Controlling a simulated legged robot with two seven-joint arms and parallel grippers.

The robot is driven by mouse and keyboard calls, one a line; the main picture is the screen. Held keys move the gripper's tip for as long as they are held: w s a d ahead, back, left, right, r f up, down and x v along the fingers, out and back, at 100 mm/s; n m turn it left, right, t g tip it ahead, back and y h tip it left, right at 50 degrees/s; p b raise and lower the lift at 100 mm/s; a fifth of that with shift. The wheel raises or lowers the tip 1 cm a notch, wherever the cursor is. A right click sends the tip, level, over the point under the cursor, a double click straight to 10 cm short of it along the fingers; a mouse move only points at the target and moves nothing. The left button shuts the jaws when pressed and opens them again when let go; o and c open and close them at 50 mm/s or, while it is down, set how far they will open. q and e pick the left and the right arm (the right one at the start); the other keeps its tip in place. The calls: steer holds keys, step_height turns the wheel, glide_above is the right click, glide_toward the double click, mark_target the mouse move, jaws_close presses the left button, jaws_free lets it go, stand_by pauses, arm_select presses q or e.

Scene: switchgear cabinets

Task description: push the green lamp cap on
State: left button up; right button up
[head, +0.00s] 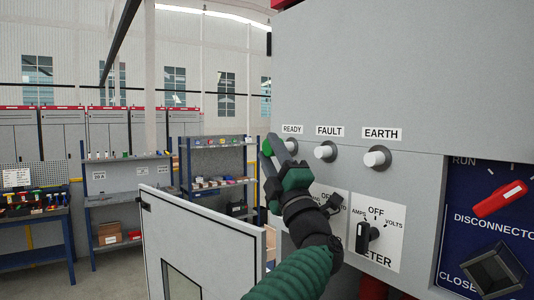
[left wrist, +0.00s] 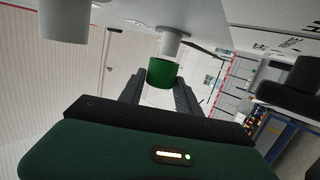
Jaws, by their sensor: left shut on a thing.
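The green lamp cap (head: 267,146) is held between the fingertips of my left gripper (head: 273,156), in front of the lamp under the READY label (head: 292,130). In the left wrist view the cap (left wrist: 162,74) sits between the two dark fingers, at the end of a pale lamp stub (left wrist: 171,43). Cap and stub look lined up; I cannot tell how far the cap is over the stub. The FAULT lamp (head: 326,151) and the EARTH lamp (head: 377,156) have pale, uncoloured ends. My right gripper is out of view.
Below the lamps are a black meter selector (head: 367,237) and another knob partly behind my left arm. A red disconnector handle (head: 499,198) is at right. An open cabinet door (head: 205,235) stands at lower left. Shelves (head: 215,160) and benches are farther back.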

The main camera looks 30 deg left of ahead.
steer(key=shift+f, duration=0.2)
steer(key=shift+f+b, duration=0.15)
steer(key=shift+b, duration=0.2)
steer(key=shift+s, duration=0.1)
stand_by(0.4)
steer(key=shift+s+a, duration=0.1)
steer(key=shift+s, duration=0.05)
stand_by(0.7)
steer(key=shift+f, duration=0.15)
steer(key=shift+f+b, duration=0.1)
steer(key=shift+b, duration=0.2)
